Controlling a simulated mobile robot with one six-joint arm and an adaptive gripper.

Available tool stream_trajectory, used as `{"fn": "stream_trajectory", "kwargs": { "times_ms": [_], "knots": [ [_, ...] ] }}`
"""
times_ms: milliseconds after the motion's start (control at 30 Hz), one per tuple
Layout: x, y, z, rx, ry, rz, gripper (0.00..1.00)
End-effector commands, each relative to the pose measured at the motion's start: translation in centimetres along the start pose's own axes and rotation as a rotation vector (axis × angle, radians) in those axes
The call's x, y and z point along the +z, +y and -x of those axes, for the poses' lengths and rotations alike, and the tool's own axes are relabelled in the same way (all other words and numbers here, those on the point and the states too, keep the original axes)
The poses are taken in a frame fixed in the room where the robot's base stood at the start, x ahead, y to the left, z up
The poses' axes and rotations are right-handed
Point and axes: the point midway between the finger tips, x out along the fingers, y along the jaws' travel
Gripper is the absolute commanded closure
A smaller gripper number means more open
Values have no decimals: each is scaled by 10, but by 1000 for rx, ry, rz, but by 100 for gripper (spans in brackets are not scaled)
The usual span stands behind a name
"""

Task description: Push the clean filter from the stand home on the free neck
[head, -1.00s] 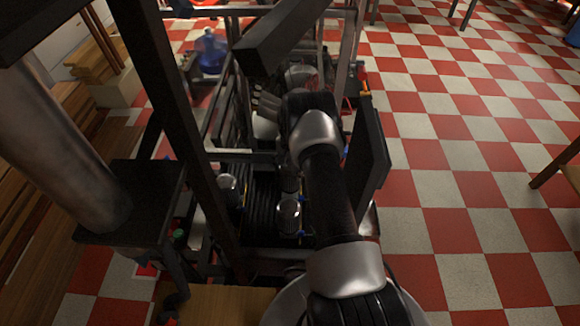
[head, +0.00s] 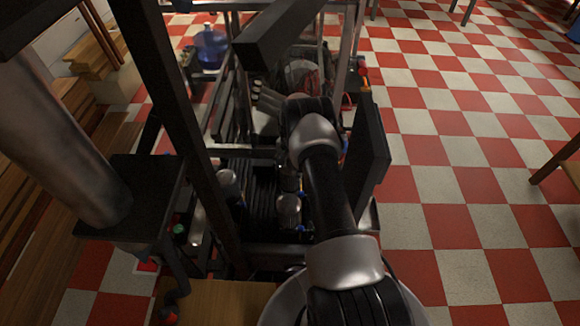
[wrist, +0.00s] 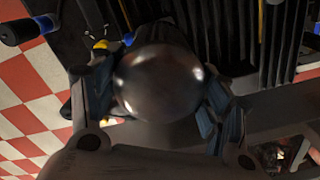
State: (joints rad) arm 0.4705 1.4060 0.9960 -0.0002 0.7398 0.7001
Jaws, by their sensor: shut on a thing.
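In the wrist view my gripper (wrist: 155,105) has its fingers on both sides of a dark, shiny, round-ended thing, the filter (wrist: 158,82), and is shut on it. I see the filter nearly end-on, so its far end is hidden, and I cannot tell whether it touches a neck. Black ribs (wrist: 240,40) lie behind it. The free neck and the stand cannot be made out.
Dark upright posts and a thick overhead beam (head: 280,35) crowd my arm. A dark panel (head: 368,160) stands close on its right. Checkered floor (head: 470,150) is open on the right.

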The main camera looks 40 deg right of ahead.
Motion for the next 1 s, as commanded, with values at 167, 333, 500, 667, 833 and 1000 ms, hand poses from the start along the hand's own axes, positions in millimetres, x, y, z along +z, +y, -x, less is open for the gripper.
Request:
{"fn": "stream_trajectory", "kwargs": {
  "times_ms": [167,333,500,667,833,1000],
  "knots": [
    [0,0,-4,-1,1,0,54],
    [0,0,-4,-1,1,0,24],
    [0,0,-4,-1,1,0,13],
    [0,0,-4,0,0,0,7],
    [0,0,-4,0,0,0,7],
    [0,0,0,0,1,0,7]
  ]
}}
